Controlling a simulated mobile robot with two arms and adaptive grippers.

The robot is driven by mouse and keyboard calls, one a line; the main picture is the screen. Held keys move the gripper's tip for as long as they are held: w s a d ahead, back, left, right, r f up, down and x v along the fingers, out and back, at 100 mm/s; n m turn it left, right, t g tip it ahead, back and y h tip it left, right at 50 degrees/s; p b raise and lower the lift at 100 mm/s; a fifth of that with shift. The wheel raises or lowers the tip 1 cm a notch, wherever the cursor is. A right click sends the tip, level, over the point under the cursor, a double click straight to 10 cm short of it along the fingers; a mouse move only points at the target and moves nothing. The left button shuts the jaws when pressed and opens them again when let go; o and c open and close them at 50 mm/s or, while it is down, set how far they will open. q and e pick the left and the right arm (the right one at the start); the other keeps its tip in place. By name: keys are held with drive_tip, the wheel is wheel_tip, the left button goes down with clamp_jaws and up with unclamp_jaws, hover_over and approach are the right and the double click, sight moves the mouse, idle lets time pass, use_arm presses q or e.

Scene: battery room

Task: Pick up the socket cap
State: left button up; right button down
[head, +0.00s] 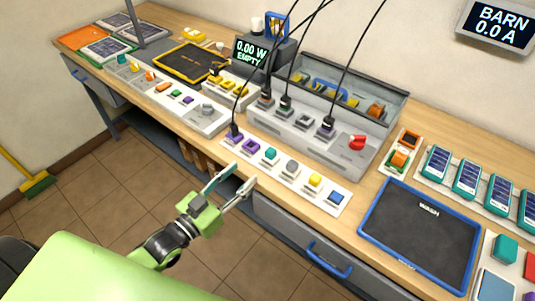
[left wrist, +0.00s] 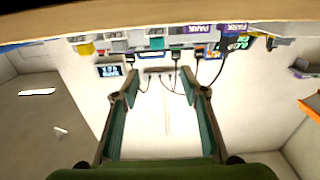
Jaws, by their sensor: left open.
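A white strip (head: 300,184) along the bench's front edge carries a row of small coloured pieces. They include a purple one (head: 251,144), a teal one (head: 270,153), a grey one (head: 292,167), a yellow one (head: 314,180) and a blue one (head: 336,197). I cannot tell which is the socket cap. My left gripper (head: 244,174) is open and empty, just off the bench's front edge near the strip's purple end. In the left wrist view, its fingers (left wrist: 166,90) are spread with nothing between them, and a row of pieces shows above. My right gripper is not in view.
Behind the strip stands a grey console (head: 300,127) with black cables and a red knob (head: 357,142). A blue-edged dark mat (head: 420,235) lies to the right. A second white strip (head: 165,95) lies to the left. A drawer with a blue handle (head: 329,261) is below the bench top.

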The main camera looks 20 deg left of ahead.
sight(268, 154)
use_arm(q)
drive_tip(key=p+x, duration=0.1)
drive_tip(key=x, duration=0.6)
drive_tip(key=shift+w+f, duration=0.1)
drive_tip(key=shift+w, duration=0.15)
drive_tip(key=x, duration=0.1)
drive_tip(key=p+x, duration=0.1)
drive_tip(key=x, duration=0.3)
drive_tip(key=shift+s+d+f, duration=0.15)
drive_tip(key=shift+d+f, duration=0.1)
drive_tip(key=shift+f, duration=0.2)
drive_tip(key=c, duration=1)
drive_tip(key=shift+o, duration=0.2)
